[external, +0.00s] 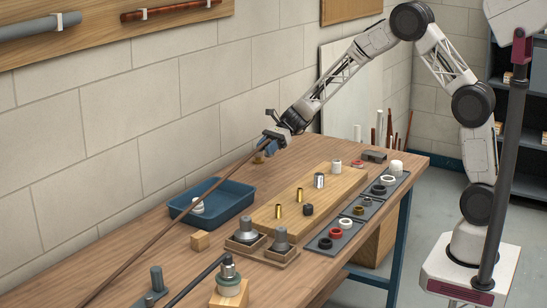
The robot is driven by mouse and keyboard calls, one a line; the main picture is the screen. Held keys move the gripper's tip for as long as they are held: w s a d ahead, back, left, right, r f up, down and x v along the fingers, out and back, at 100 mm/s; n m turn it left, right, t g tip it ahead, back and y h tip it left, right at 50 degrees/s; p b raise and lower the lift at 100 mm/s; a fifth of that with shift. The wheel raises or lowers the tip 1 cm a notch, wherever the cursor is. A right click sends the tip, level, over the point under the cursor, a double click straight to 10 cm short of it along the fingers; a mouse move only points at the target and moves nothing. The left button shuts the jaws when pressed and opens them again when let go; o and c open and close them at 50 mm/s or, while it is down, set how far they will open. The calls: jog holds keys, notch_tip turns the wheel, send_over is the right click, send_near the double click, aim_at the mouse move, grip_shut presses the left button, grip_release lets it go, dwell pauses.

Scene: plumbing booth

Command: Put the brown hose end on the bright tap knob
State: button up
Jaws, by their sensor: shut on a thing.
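The brown hose (172,220) runs as a long, straight line from the bottom left edge up to my gripper. My gripper (268,146) is shut on the brown hose near its upper end, above the far side of the bench. The hose tip is hard to make out against the fingers. A small brass-coloured piece (260,157) shows just below the gripper, partly hidden. A tap-like fitting (229,268) with a shiny metal top and a pale green ring stands on a wooden block at the front.
A blue tray (226,205) holds a white part. A wooden board (325,182) carries brass and metal cylinders. Grey mats (351,228) with rings lie at the right edge. The block wall is close behind the bench.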

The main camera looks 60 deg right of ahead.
jog(key=s+d+r, duration=0.1)
jog(key=d, duration=1.3)
jog(key=shift+s+m+t, duration=0.4)
jog(key=shift+r, duration=0.1)
send_over(255, 148)
jog(key=shift+s+a+f, duration=0.1)
jog(key=shift+s+f, duration=0.05)
jog(key=shift+f, duration=0.6)
jog(key=shift+f, duration=1.75)
jog(key=o, duration=0.9)
jog(key=shift+f, duration=0.1)
jog(key=shift+o, duration=0.2)
jog(key=v, duration=1.2)
